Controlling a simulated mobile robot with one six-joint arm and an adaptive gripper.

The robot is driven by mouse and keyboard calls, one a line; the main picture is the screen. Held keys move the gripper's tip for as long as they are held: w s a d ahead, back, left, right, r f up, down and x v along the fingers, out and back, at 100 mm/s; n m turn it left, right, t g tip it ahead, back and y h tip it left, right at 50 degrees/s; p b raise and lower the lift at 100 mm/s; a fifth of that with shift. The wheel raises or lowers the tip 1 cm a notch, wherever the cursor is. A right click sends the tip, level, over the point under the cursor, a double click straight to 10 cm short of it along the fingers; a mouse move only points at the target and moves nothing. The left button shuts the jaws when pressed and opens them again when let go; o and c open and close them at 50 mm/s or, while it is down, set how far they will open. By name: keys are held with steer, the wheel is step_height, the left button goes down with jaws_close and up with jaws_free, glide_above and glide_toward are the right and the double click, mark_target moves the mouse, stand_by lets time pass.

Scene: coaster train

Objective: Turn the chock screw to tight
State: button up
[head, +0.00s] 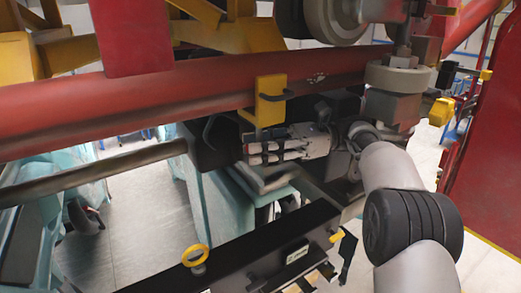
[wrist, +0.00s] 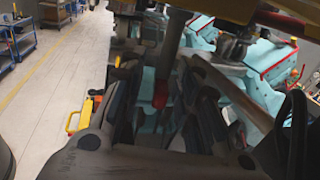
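I cannot tell for sure which part is the chock screw. A yellow bracket (head: 270,104) with a dark handle sticking out to the right is fixed on the red tube (head: 190,98) in the head view. A yellow ring (head: 195,256) stands on a black beam lower down. My gripper (head: 248,152) is below the yellow bracket, pointing left, apart from it. In the wrist view my gripper (wrist: 160,105) has its two dark fingers apart. A small red piece (wrist: 160,95) shows in the gap between them; whether it lies between or beyond them is unclear.
A grey bar (head: 95,172) runs in from the left toward a dark block near my gripper. The black beam (head: 265,248) crosses below. Pale wheels (head: 330,18) hang above. Teal structures (head: 215,200) stand behind. Open floor (wrist: 65,75) shows at left in the wrist view.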

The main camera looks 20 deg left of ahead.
steer(key=shift+t, duration=0.3)
